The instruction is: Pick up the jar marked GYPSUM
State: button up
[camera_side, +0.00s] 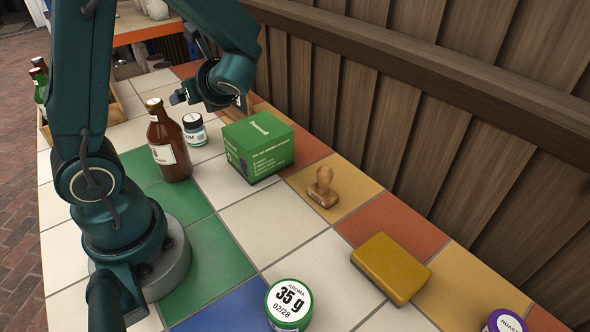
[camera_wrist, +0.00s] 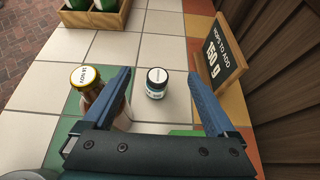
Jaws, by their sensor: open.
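In the wrist view the jar (camera_wrist: 156,86) stands ahead, between my two blue fingers. My gripper (camera_wrist: 159,75) is open and empty, with a finger on either side of the jar's line. In the side view it hangs above and behind the jar, apart from it.
A brown bottle (camera_side: 168,143) stands close left of the jar. A green box (camera_side: 258,147) is close right. A sign reading 150 g (camera_wrist: 225,54) stands right of my fingers. A wooden crate with bottles (camera_wrist: 93,17) lies beyond. A stamp (camera_side: 322,188) and yellow sponge (camera_side: 391,267) lie nearer.

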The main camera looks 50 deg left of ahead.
send_near(190, 121)
jog(key=x, duration=1)
jog(key=w+x, duration=0.1)
jog(key=x, duration=0.3)
jog(key=shift+a+f, duration=0.2)
grip_shut()
